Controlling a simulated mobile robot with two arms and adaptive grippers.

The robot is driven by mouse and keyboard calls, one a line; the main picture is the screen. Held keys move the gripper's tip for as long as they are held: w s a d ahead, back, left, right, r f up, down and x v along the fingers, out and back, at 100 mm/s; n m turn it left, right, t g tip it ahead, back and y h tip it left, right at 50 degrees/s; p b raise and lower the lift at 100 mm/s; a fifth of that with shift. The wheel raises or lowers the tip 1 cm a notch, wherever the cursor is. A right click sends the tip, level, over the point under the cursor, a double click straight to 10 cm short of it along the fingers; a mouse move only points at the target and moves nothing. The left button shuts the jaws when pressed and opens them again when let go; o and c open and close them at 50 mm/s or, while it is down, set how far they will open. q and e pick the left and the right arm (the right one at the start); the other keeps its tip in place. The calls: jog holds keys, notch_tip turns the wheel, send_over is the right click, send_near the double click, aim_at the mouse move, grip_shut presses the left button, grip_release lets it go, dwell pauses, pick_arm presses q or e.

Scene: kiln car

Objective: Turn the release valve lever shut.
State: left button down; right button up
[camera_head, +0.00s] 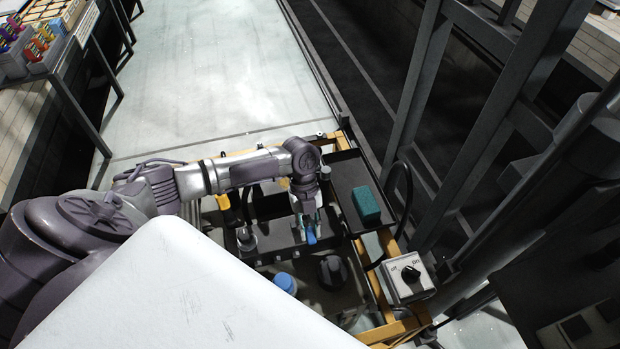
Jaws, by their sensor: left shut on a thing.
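My left arm reaches in from the left over a yellow-framed cart. My left gripper (308,229) points down over the cart's dark deck and is shut on a small blue part (311,239), which appears to be the release valve lever. The fingers cover most of it, so its angle and the valve body under it cannot be made out. My right gripper is not in view.
A green block (366,204) lies on a dark tray right of the gripper. A switch box (408,277) with a black knob sits at the cart's right corner. A blue cap (285,283) and a dark knob (332,272) stand nearer. Metal posts rise at right.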

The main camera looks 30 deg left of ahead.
aim_at(305, 218)
pick_arm(q)
jog(key=c, duration=0.9)
grip_release()
jog(key=shift+c, duration=0.2)
jog(key=v, duration=1.2)
